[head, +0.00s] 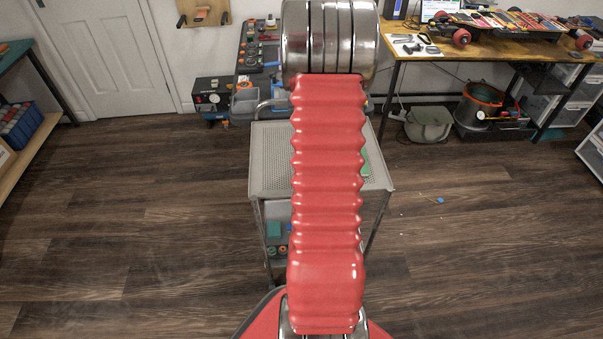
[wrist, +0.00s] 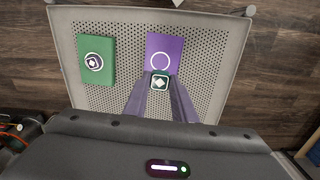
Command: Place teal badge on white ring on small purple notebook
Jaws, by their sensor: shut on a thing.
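In the wrist view my gripper (wrist: 161,86) is shut on a small teal badge (wrist: 160,83) with a white diamond mark. The purple notebook (wrist: 174,43) lies on the perforated grey cart top (wrist: 122,85). Its white ring (wrist: 160,61) shows just beyond the badge. The badge overlaps the notebook's near edge in the picture and is just short of the ring; its height above the notebook cannot be told. In the head view my arm hides the gripper, badge and purple notebook.
A green notebook (wrist: 95,47) with a dark badge (wrist: 93,62) on its ring lies left on the cart top. In the head view the cart (head: 270,160) stands on open wood floor. A workbench (head: 480,47) with a skateboard-like thing is at the back right.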

